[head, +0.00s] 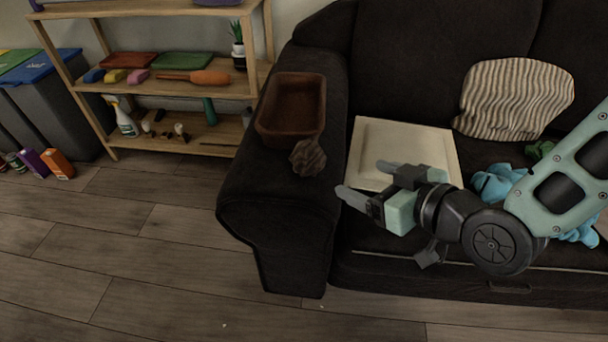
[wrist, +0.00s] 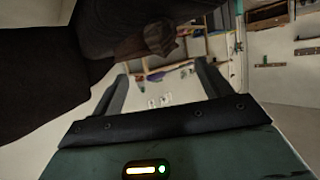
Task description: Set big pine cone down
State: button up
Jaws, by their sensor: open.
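The big pine cone (head: 308,157) is brown and rests on the dark sofa's left armrest, close against the near right corner of a brown tray (head: 263,127). I cannot tell whether the two touch. In the wrist view the pine cone (wrist: 160,37) appears at the top, beyond my fingers. My gripper (head: 361,179) is open and empty, to the right of the pine cone and apart from it, over the front of the sofa seat. Its two fingers also show apart in the wrist view (wrist: 161,68).
A striped cushion (head: 517,97) and blue cloth (head: 498,181) are to the right. A wooden shelf (head: 185,90) stands left of the sofa (head: 280,200). The front-left floor is largely clear.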

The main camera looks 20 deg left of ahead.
aim_at(316, 158)
jog(key=b+x, duration=0.1)
jog(key=x, duration=1)
jog(key=shift+w+a+b, duration=0.15)
jog(key=shift+a+b, duration=0.1)
jog(key=shift+b, duration=0.1)
jog(key=shift+b+x, duration=0.65)
jog(key=shift+x, duration=2.15)
jog(key=shift+a+r, duration=0.1)
jog(key=c, duration=1.1)
jog(key=shift+c, duration=0.2)
jog(key=shift+r, duration=0.1)
